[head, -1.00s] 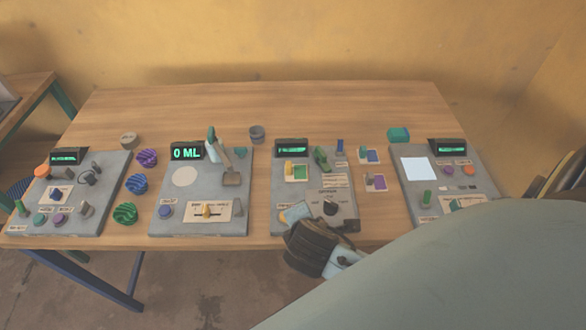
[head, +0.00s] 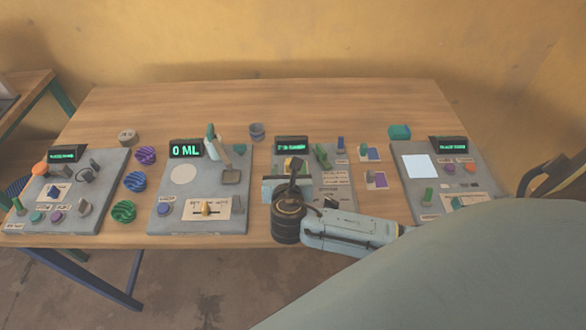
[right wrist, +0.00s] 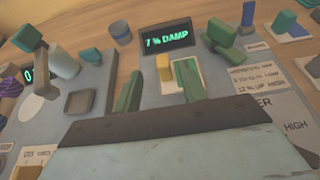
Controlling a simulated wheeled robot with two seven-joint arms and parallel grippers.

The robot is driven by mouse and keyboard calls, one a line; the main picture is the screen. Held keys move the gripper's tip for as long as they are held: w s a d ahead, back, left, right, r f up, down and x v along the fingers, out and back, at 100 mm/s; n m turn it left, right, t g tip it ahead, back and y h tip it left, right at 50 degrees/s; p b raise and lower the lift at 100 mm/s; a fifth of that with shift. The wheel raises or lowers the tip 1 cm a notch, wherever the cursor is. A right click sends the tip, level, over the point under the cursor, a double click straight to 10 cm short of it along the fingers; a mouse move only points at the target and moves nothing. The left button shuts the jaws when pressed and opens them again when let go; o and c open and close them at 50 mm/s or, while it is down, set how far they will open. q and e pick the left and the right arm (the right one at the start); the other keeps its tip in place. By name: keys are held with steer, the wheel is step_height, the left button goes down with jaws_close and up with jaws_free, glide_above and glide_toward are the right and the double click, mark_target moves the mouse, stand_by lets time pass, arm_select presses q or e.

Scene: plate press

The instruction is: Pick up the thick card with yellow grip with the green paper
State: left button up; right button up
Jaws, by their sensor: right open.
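The card with the yellow grip (head: 289,161) lies at the upper left of the third grey panel (head: 341,205), partly hidden by my right gripper in the head view. In the right wrist view its yellow grip (right wrist: 163,68) stands upright between and beyond my fingertips, with a little green paper beside it. My right gripper (right wrist: 160,88) is open, its two fingers on either side of the yellow grip in the picture; I cannot tell whether they touch it. In the head view the right gripper (head: 292,172) hangs over the panel. My left gripper is not in view.
A green lever (right wrist: 222,36) rises close to the right of the fingers. A lit display (right wrist: 167,40) stands behind the yellow grip. Two more cards (head: 371,153) (head: 377,181) lie right of the panel. The wooden table (head: 260,103) is clear at the back.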

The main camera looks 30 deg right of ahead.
mark_target(289, 161)
steer(key=shift+d+b+x, duration=0.25)
steer(key=shift+b+x, duration=0.15)
steer(key=shift+x, duration=2.35)
steer(key=shift+s, duration=0.2)
steer(key=shift+c, duration=0.3)
jaws_close()
